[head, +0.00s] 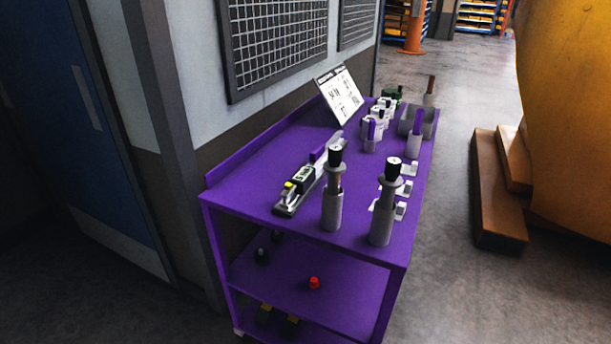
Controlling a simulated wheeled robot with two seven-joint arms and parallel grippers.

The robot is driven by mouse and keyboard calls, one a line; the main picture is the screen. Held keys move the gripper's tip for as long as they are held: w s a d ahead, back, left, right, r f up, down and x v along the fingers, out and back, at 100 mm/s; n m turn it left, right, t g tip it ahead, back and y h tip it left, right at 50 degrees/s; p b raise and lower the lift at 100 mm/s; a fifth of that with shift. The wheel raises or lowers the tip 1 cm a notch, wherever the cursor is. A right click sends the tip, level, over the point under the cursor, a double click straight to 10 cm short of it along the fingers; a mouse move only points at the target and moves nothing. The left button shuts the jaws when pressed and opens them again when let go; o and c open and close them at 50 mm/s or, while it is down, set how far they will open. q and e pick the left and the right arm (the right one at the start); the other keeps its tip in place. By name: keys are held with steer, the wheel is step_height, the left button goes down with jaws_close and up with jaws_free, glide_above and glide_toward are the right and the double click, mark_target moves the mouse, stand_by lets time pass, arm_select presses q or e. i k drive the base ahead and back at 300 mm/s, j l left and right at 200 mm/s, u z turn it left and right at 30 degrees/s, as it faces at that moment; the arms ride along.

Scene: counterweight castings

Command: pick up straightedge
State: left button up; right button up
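A long, narrow grey piece (288,205) lies on the purple cart's top (250,187), running from the near left towards the back. It looks like the straightedge, but I cannot be sure. A small grey device with a yellow part (290,186) and a purple upright piece sit on or against it; I cannot tell which. Neither of my grippers is in view.
A second black-topped cylinder (382,222) stands near the front right corner. Several small tools and holders line the right side and back, by a white sign (341,95). A wall is left of the cart; wooden blocks (497,215) lie right, across clear floor.

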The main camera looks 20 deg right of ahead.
mark_target(304, 176)
steer(key=i+j+z, duration=0.15)
steer(key=j, duration=0.2)
steer(key=i+j+z, duration=0.15)
steer(key=j, duration=0.25)
steer(key=i+j+z, duration=0.15)
steer(key=j, duration=0.2)
steer(key=i+j+z, duration=0.2)
steer(key=j, duration=0.25)
steer(key=i+j+z, duration=0.25)
steer(key=i, duration=0.15)
steer(key=i+j+z, duration=0.2)
steer(key=i, duration=0.25)
steer(key=i+j+z, duration=0.25)
steer(key=i, duration=0.15)
steer(key=l, duration=0.1)
